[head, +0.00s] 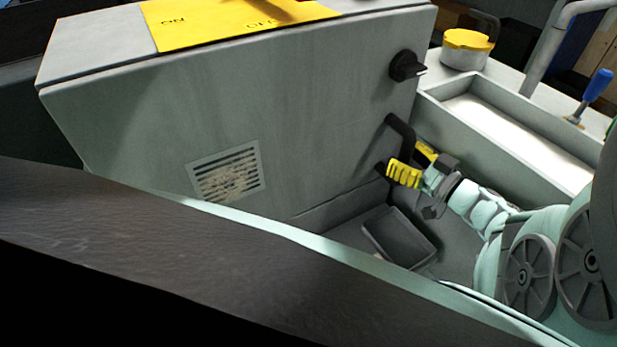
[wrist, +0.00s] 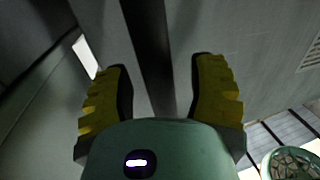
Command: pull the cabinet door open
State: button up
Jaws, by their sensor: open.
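The cabinet door (head: 300,120) is the grey front panel of a box-shaped cabinet. It appears shut, flush with the cabinet body. A black bar handle (head: 402,128) stands on its right side, below a black rotary knob (head: 405,66). My gripper (head: 405,161) is at the handle's lower part, its yellow fingers apart. In the wrist view the dark handle bar (wrist: 150,40) runs between the two open fingers of my gripper (wrist: 161,66), with visible gaps on both sides. The fingers partly hide the handle's lower end in the head view.
A vent grille (head: 226,172) sits low on the door. A grey tray (head: 398,238) lies below the handle. A pale trough (head: 520,130), a yellow-lidded container (head: 466,48) and a blue-handled tool (head: 597,86) are to the right. A yellow sheet (head: 225,22) lies on the cabinet top.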

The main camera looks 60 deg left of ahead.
jog(key=shift+c, duration=0.2)
grip_shut()
jog(key=shift+d, duration=0.15)
